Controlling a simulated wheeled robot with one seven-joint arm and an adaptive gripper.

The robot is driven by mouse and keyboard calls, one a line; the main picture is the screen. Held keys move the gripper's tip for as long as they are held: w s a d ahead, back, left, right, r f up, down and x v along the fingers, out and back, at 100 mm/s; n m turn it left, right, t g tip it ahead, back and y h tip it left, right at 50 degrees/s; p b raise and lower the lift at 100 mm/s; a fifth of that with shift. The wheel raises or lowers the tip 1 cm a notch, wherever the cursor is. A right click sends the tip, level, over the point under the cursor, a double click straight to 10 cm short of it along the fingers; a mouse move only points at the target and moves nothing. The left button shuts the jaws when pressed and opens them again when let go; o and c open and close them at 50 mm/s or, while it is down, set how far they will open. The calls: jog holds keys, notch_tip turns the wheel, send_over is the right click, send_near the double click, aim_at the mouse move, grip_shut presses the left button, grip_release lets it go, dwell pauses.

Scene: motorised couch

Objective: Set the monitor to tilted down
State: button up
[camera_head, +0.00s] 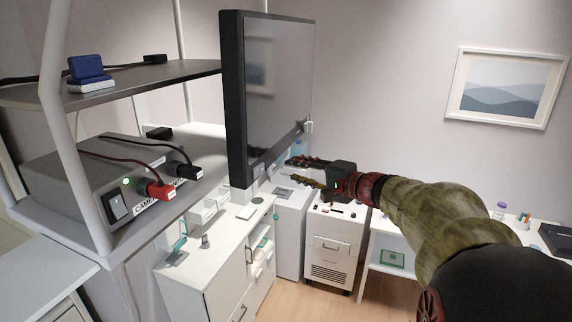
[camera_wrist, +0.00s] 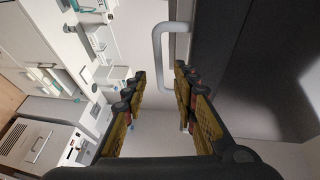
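The monitor (camera_head: 272,85) is a large dark flat panel with a black frame at the top centre of the head view, seen at an angle and close to upright. Its dark surface (camera_wrist: 270,60) fills the upper right of the wrist view. A light grey U-shaped handle (camera_wrist: 157,52) shows beside it, ahead of my fingers. My gripper (camera_head: 291,170) is just below the monitor's lower edge in the head view. In the wrist view my gripper (camera_wrist: 160,72) is open, with a gap between its fingertips in line with the handle. I cannot tell whether they touch it.
A shelf rack (camera_head: 130,82) with a grey powered box (camera_head: 75,180) and cables stands at the left. A white cabinet (camera_head: 205,265) and a wheeled white unit (camera_head: 333,245) stand below. A framed picture (camera_head: 505,85) hangs on the right wall. Wooden floor shows between the furniture.

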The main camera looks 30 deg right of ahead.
aim_at(279, 164)
jog(key=p+x, duration=0.2)
jog(key=x, duration=0.6)
jog(key=shift+c, duration=1.1)
grip_shut()
